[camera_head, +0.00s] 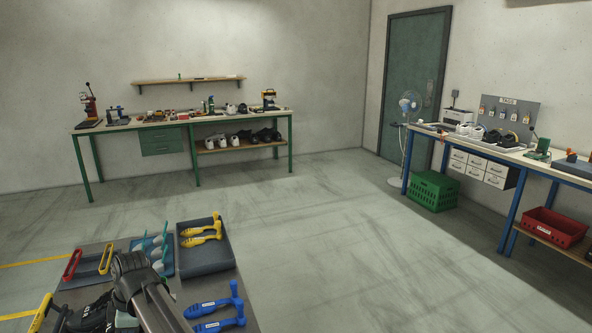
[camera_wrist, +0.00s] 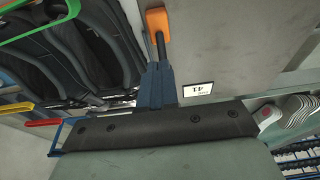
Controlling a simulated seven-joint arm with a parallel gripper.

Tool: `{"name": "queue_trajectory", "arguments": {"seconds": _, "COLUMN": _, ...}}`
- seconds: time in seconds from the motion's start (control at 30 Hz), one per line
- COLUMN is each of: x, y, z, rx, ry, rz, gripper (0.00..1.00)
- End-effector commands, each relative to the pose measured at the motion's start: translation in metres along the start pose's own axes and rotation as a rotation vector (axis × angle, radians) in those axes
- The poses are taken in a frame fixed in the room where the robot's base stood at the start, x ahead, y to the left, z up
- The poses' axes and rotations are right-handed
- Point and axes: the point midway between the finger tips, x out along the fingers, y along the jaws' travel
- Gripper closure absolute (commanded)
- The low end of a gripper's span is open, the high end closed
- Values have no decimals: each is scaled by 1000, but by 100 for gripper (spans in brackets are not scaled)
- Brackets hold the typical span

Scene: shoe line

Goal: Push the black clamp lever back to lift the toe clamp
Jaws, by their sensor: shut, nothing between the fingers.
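My gripper (camera_wrist: 160,66) shows in the wrist view as two blue fingers side by side, shut and empty, rising from a dark bar with bolts. Just beyond the fingertips a black rod with an orange grip (camera_wrist: 157,22) stands out; I cannot tell whether it is part of the clamp or whether the fingers touch it. The black clamp lever and the toe clamp cannot be made out for certain in either view. In the head view my dark arm crosses the lower left and the gripper cannot be made out.
In the head view blue shoe lasts (camera_head: 218,305) and a dark tray (camera_head: 207,262) are near my arm. The middle floor is clear.

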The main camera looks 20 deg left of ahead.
Motion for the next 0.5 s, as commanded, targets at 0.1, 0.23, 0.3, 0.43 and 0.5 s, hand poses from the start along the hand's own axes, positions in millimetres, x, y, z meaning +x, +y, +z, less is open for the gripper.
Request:
{"name": "queue_trajectory", "arguments": {"seconds": 0.1, "x": -8, "y": 0, "z": -2, "rx": 0, "ry": 1, "rz": 2, "gripper": 100}}
{"name": "queue_trajectory", "arguments": {"seconds": 0.23, "x": -16, "y": 0, "z": -4, "rx": 0, "ry": 1, "rz": 1, "gripper": 100}}
{"name": "queue_trajectory", "arguments": {"seconds": 0.3, "x": -21, "y": 0, "z": -6, "rx": 0, "ry": 0, "rz": 1, "gripper": 100}}
{"name": "queue_trajectory", "arguments": {"seconds": 0.43, "x": -27, "y": 0, "z": -7, "rx": 0, "ry": 0, "rz": 1, "gripper": 100}}
{"name": "queue_trajectory", "arguments": {"seconds": 0.5, "x": -30, "y": 0, "z": -8, "rx": 0, "ry": 0, "rz": 1, "gripper": 100}}
